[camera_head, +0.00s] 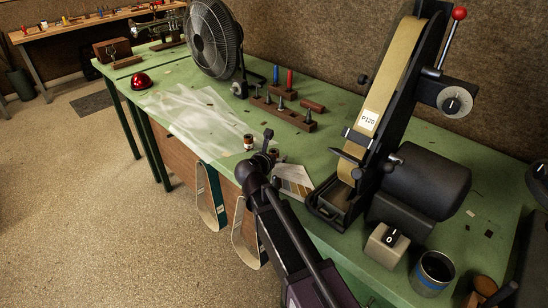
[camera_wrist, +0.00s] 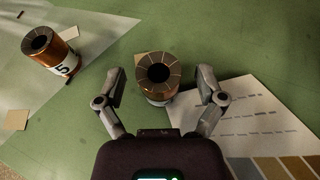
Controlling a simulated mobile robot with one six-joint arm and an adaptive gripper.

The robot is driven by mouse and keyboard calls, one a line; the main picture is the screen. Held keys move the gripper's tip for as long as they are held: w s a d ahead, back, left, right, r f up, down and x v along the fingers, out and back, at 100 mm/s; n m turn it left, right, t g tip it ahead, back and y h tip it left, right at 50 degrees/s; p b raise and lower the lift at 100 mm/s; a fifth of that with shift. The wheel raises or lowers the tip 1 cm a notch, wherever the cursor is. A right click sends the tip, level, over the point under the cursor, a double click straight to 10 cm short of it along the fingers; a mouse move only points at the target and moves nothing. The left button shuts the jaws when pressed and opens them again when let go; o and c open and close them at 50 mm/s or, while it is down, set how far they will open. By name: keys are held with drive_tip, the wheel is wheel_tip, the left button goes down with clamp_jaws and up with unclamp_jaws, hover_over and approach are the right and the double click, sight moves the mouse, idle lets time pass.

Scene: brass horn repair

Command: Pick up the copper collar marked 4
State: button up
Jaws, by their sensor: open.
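A copper collar (camera_wrist: 158,76) with a dark round bore and radial lines on its top stands upright between the fingers of my gripper (camera_wrist: 160,80) in the wrist view. The fingers are open, one on each side, with a gap to the collar. Its pale label is mostly hidden under the rim, and I cannot read a number. A second copper collar (camera_wrist: 52,52), labelled 5, stands to the left, outside the fingers. In the head view this collar (camera_head: 248,142) stands left of my gripper; the collar at my fingers is largely hidden.
A printed sheet with colour swatches (camera_head: 293,180) lies right of my gripper. The belt sander (camera_head: 385,100) stands beyond it. A clear plastic sheet (camera_head: 195,115) covers the bench (camera_head: 330,85) to the left. A wooden peg rack (camera_head: 283,113) and fan (camera_head: 213,40) stand behind.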

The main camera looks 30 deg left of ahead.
sight(274, 151)
clamp_jaws()
drive_tip(key=shift+r, duration=0.2)
idle(0.4)
wheel_tip(274, 151, up, 10)
drive_tip(key=p, duration=1)
drive_tip(key=shift+f, duration=0.2)
idle(0.3)
